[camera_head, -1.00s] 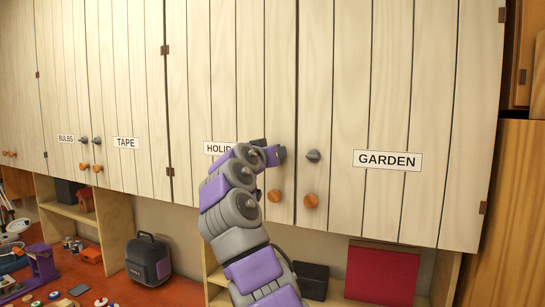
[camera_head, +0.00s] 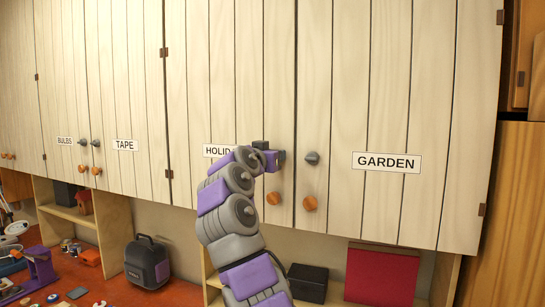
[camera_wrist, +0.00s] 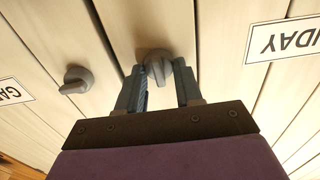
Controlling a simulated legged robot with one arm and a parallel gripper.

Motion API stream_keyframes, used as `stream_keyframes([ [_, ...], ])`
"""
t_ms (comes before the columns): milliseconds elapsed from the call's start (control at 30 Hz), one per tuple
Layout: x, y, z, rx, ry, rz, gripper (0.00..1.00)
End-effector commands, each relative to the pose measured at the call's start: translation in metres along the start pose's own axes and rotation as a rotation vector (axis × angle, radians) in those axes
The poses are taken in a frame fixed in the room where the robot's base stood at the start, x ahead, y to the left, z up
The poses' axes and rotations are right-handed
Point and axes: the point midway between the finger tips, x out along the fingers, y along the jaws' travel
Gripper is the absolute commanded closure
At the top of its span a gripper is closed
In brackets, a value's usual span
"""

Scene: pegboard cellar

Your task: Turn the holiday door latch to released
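The holiday door (camera_head: 232,75) is a pale plank cupboard door, and its label (camera_head: 217,151) is partly covered by my arm. Its grey latch (camera_wrist: 158,66) shows in the wrist view between my fingertips; in the head view my gripper hides it. My gripper (camera_head: 270,155) is at the door's right edge. In the wrist view my gripper (camera_wrist: 160,72) is open, with one finger on each side of the latch. Whether the fingers touch the latch is unclear. The door looks closed.
The garden door (camera_head: 430,100) is just right, with its own grey latch (camera_head: 312,158), also in the wrist view (camera_wrist: 76,80). Orange knobs (camera_head: 274,198) (camera_head: 309,202) sit below the latches. A shelf with a black box (camera_head: 308,283) and red panel (camera_head: 382,275) is underneath.

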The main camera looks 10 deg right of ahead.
Motion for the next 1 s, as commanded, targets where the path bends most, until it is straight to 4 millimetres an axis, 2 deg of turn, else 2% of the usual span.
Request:
stream_keyframes([
  [33, 0.000, -0.001, 0.001, -0.001, -0.002, -0.003, 0.61],
  [233, -0.002, 0.000, -0.001, 0.000, 0.001, -0.002, 0.42],
  [567, -0.007, 0.001, -0.002, 0.002, 0.004, -0.002, 0.42],
  [767, -0.037, 0.001, 0.001, 0.003, 0.003, -0.004, 0.42],
  [1000, -0.092, -0.001, 0.000, 0.001, 0.007, -0.004, 0.42],
])
